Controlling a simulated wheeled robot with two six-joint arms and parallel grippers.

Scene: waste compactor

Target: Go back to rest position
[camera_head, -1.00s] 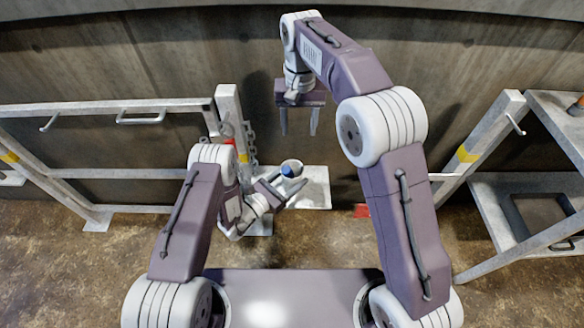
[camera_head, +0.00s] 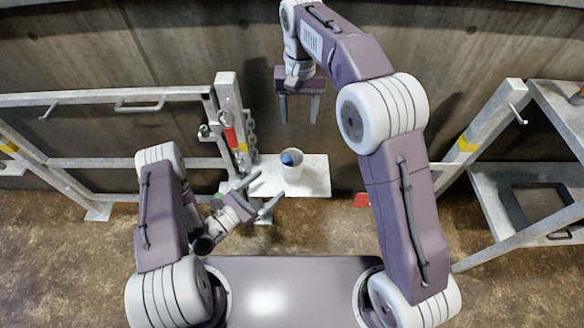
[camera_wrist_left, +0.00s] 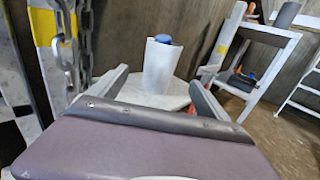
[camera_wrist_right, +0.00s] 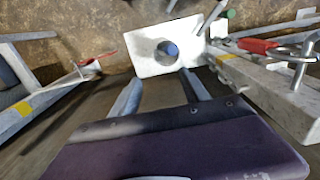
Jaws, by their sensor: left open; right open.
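My left gripper (camera_head: 258,195) is open and empty, low in the head view, left of and in front of a small white platform (camera_head: 316,178). Its fingers also show in the left wrist view (camera_wrist_left: 158,92), apart from a white cup with a blue object inside. The white cup (camera_head: 291,172) stands upright on the platform, and the blue object (camera_head: 291,158) shows in its mouth. My right gripper (camera_head: 300,107) is open and empty, raised behind the cup with its fingers pointing down. In the right wrist view its fingers (camera_wrist_right: 162,92) are apart with nothing between them.
A metal rail frame (camera_head: 110,99) with a red-handled part (camera_head: 229,128) and a hanging chain (camera_head: 250,135) stands at the left. A metal shelf (camera_head: 505,240) stands at the right. A concrete wall (camera_head: 180,50) closes the back. Brown floor is bare in front.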

